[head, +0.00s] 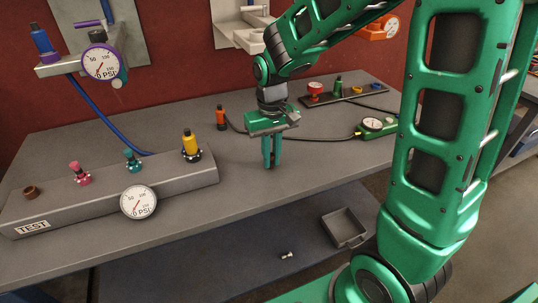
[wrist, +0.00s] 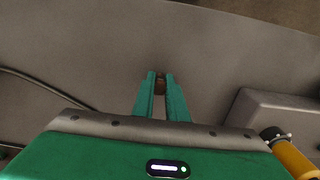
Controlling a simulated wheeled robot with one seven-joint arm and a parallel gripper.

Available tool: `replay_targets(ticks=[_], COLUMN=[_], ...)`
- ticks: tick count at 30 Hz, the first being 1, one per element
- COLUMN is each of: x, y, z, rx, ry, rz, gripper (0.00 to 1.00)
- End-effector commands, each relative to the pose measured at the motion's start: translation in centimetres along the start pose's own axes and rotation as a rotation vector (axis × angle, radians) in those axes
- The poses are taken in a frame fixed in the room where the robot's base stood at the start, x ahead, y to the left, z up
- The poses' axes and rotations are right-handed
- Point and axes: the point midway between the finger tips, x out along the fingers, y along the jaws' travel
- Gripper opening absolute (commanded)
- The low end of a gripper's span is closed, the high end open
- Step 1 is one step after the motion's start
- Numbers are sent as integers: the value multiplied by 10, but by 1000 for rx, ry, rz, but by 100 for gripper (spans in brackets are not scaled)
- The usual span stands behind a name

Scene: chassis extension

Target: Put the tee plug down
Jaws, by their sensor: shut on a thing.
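My gripper (head: 271,164) points down over the middle of the grey bench, with its fingertips close to the bench top. In the wrist view, my gripper (wrist: 160,80) is shut on a small brown piece, which I take to be the tee plug (wrist: 160,86). Only a little of the plug shows between the fingertips. The fingers hide it in the head view. I cannot tell whether it touches the bench top (head: 235,185).
A TEST block (head: 110,200) with coloured fittings and a gauge stands to the left. An orange-red fitting (head: 221,118), hoses and a green gauge unit (head: 378,127) lie behind and right. A grey tray (head: 345,228) sits lower, near a small silver piece (head: 287,255). The bench around my gripper is clear.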

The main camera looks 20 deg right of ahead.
Motion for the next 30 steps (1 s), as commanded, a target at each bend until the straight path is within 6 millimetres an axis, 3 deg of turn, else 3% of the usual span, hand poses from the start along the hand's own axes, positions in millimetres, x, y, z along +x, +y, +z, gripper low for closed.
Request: replay_targets(ticks=[1, 3, 16, 30], x=[1, 0, -9, -97], y=[0, 0, -1, -1], z=[0, 0, 0, -1], rx=[0, 0, -2, -2], ry=[-1, -1, 2, 4], rz=[0, 0, 0, -1], gripper=[17, 31, 31, 31])
